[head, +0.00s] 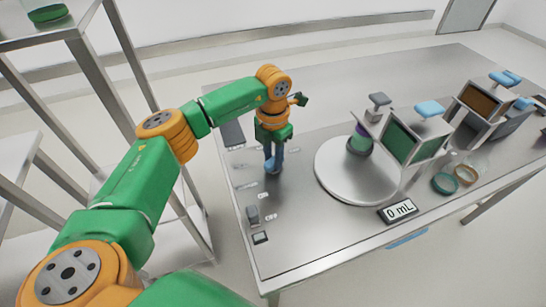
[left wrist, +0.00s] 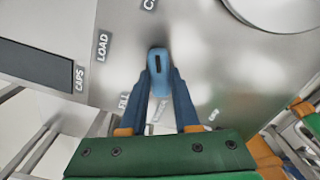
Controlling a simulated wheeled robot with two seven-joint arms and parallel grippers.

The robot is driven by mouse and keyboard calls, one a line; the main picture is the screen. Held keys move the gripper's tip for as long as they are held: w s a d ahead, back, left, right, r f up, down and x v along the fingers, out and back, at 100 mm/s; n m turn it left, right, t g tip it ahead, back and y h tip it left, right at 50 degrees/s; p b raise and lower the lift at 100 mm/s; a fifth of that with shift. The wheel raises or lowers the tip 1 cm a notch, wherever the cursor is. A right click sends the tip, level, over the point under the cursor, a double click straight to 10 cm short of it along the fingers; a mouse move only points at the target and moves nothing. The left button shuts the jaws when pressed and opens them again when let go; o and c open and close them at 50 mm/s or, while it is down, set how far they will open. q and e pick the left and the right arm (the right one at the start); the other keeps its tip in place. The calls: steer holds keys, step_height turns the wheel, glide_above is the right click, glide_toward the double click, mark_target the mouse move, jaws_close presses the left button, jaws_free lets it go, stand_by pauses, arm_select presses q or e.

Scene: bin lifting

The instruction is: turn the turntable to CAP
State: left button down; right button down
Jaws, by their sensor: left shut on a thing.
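The turntable (head: 335,180) is a pale round disc on the metal table, and its rim also shows at the top right of the left wrist view (left wrist: 262,22). My left gripper (head: 272,168) points down at the table, left of the turntable and apart from it. In the left wrist view its two blue fingers are closed on a blue knob with a dark slot (left wrist: 157,62). Labels on the table around it read LOAD (left wrist: 102,47), FILL (left wrist: 123,101) and one starting with C, cut off by the frame. My right gripper is not seen.
A purple and green container (head: 360,139) and panels with green faces (head: 398,142) stand at the turntable. A display (head: 398,211) reads 0 mL at the front edge. A dark pad (left wrist: 38,65) marked CAPS lies at the left.

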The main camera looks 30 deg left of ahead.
mark_target(273, 159)
arm_select(q)
steer(key=shift+m, duration=0.3)
steer(key=c, duration=0.6)
jaws_free()
steer(key=shift+c, duration=0.2)
step_height(273, 159, up, 7)
steer(key=shift+r+b, duration=0.1)
steer(key=shift+b, duration=0.6)
